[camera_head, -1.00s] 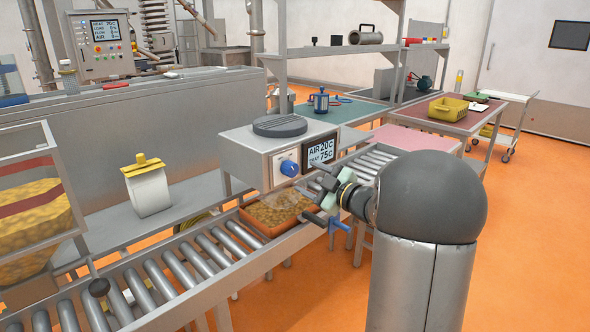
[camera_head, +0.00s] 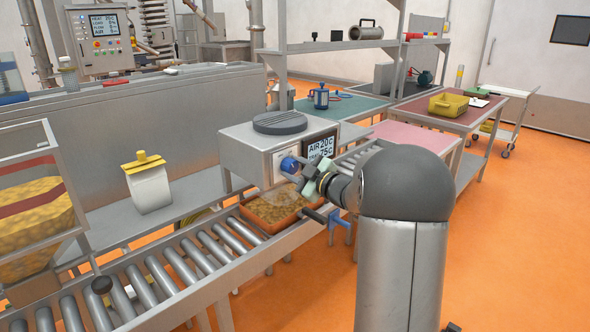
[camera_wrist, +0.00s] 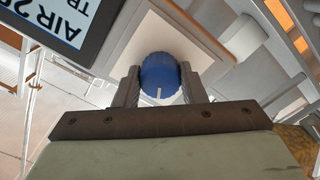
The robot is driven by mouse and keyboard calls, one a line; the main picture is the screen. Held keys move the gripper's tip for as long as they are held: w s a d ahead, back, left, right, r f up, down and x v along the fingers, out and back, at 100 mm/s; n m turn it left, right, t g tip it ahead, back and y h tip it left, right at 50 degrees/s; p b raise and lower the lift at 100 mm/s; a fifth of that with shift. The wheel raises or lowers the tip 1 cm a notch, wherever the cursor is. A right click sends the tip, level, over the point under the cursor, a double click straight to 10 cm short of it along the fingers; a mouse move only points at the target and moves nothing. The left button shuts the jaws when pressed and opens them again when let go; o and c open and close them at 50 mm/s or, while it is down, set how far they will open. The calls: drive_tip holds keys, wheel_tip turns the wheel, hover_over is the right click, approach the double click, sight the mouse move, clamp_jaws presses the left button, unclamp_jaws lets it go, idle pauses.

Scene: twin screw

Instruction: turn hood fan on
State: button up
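The blue knob (camera_head: 289,164) is on the front of a grey metal box, the hood (camera_head: 255,150), beside a dark display (camera_head: 320,146) with white text. In the wrist view the round blue knob (camera_wrist: 160,78) lies between the two fingers of my gripper (camera_wrist: 160,85), one on each side. Its pale pointer mark shows towards the palm. I see no clear gap at its sides, but whether the fingers press on it I cannot tell. In the head view my gripper (camera_head: 300,176) is at the box front, by the knob.
Below the box, an orange tray (camera_head: 268,229) of small brown pieces sits on the roller conveyor (camera_head: 185,270). A blue valve-like handle (camera_head: 340,220) is below my gripper. A white container with a yellow lid (camera_head: 148,185) stands on the left. Orange floor is clear at right.

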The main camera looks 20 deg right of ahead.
drive_tip(key=shift+r+m+p, duration=0.1)
drive_tip(key=shift+m+p, duration=0.25)
drive_tip(key=shift+m, duration=0.05)
drive_tip(key=shift+m+p, duration=0.5)
drive_tip(key=shift+m, duration=0.1)
drive_tip(key=m+p, duration=0.3)
drive_tip(key=m, duration=0.1)
drive_tip(key=m+p, duration=0.4)
drive_tip(key=m, duration=0.1)
drive_tip(key=shift+a+m, duration=0.1)
drive_tip(key=shift+m, duration=0.3)
drive_tip(key=o, duration=1)
